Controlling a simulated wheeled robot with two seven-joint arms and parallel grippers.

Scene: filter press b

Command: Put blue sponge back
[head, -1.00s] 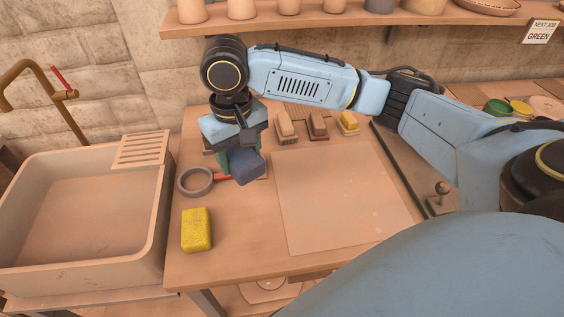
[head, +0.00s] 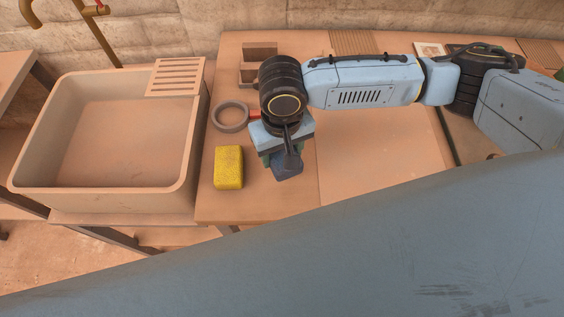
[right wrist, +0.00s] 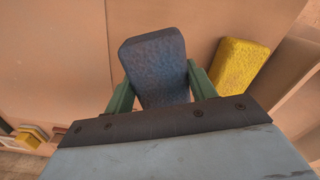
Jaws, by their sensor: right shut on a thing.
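The blue sponge (head: 288,166) is held in my right gripper (head: 283,152), above the wooden table. In the right wrist view the blue sponge (right wrist: 157,64) sits between the two green fingers, which touch it on both sides. My right gripper points down, to the right of a yellow sponge (head: 228,167) that lies on the table near its left edge. The yellow sponge also shows in the right wrist view (right wrist: 240,64). My left gripper is not in view.
A sink (head: 105,135) with a slatted drainer stands left of the table (head: 208,203). A grey tape ring (head: 230,116) lies behind the yellow sponge. A brown open holder (head: 259,52) is at the back. A pale board (head: 385,150) covers the table's right part, partly hidden.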

